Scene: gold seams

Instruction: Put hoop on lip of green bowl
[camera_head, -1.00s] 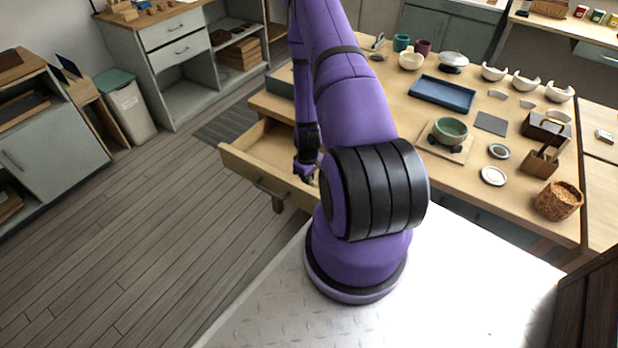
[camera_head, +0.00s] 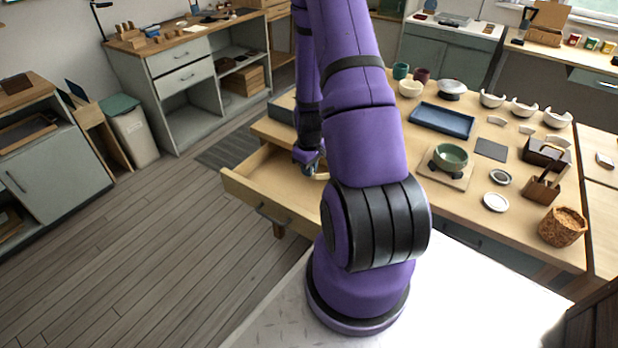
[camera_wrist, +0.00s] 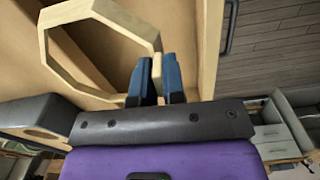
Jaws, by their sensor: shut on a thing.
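The hoop (camera_wrist: 48,52) is a pale wooden, many-sided ring. In the wrist view my gripper (camera_wrist: 158,72) has its two blue fingers closed on one side of it. In the head view my gripper (camera_head: 310,168) is over the open drawer (camera_head: 262,192) at the table's left end. Only a small part of the hoop (camera_head: 322,176) shows there, beside my arm. The green bowl (camera_head: 451,155) stands upright on a wooden board (camera_head: 455,182) with dark supports around it, to the right of my arm. The bowl is not in the wrist view.
A blue tray (camera_head: 442,119), a grey square (camera_head: 490,149), a white disc (camera_head: 496,202) and a grey ring (camera_head: 500,177) lie around the bowl. A cork-coloured basket (camera_head: 562,227) stands at the right front. White broken bowls (camera_head: 524,107) stand behind.

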